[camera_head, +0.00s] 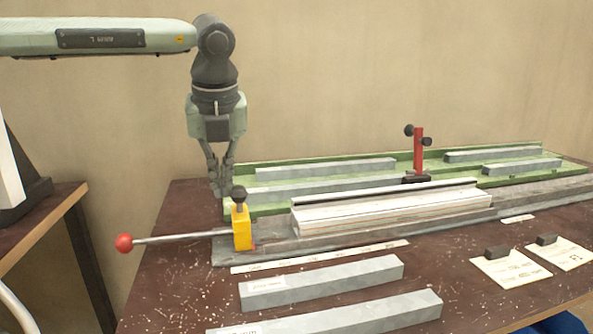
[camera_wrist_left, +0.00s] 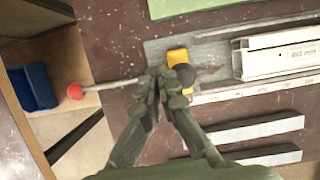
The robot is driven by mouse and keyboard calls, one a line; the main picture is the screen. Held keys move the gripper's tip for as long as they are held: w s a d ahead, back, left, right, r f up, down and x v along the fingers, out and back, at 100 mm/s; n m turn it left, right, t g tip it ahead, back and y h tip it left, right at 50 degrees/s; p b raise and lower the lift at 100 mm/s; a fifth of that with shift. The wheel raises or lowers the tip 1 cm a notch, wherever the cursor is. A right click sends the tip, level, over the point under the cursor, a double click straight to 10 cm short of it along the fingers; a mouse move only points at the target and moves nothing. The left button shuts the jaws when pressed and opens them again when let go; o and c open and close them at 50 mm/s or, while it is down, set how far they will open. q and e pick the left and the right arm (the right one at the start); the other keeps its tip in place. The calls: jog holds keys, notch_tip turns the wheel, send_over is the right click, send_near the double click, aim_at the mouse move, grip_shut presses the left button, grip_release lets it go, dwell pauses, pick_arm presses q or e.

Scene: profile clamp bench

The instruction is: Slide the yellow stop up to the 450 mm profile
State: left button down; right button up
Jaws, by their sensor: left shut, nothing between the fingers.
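The yellow stop (camera_head: 242,229) stands at the left end of the grey rail, with a black knob (camera_head: 239,193) on top and a rod ending in a red ball (camera_head: 123,243) at its left. The pale profile (camera_head: 390,208) lies on the rail to its right, with a gap between them. In the left wrist view the profile (camera_wrist_left: 285,60) carries a label that seems to read 450 mm, and the stop (camera_wrist_left: 177,57) is partly hidden. My left gripper (camera_head: 219,192) is shut and empty, just behind and left of the knob. My right gripper is out of view.
Grey bars (camera_head: 322,281) lie on the brown bench in front of the rail. Behind it, a green rack (camera_head: 240,212) holds more bars. A red post (camera_head: 418,150) with black knobs rises behind the profile. A blue bin (camera_wrist_left: 33,87) shows in the wrist view.

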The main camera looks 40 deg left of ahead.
pick_arm(q)
jog(key=w+d, duration=0.5)
jog(key=w, duration=0.1)
jog(key=shift+w+d+p, duration=0.15)
jog(key=shift+w+p, duration=0.25)
jog(key=shift+p, duration=0.05)
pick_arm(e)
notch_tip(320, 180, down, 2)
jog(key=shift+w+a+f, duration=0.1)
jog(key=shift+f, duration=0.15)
pick_arm(q)
jog(key=shift+w+d, duration=0.1)
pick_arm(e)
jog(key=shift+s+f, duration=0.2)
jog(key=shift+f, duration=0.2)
pick_arm(q)
notch_tip(320, 180, up, 7)
jog(key=s+a+p, duration=0.1)
jog(key=p, duration=0.1)
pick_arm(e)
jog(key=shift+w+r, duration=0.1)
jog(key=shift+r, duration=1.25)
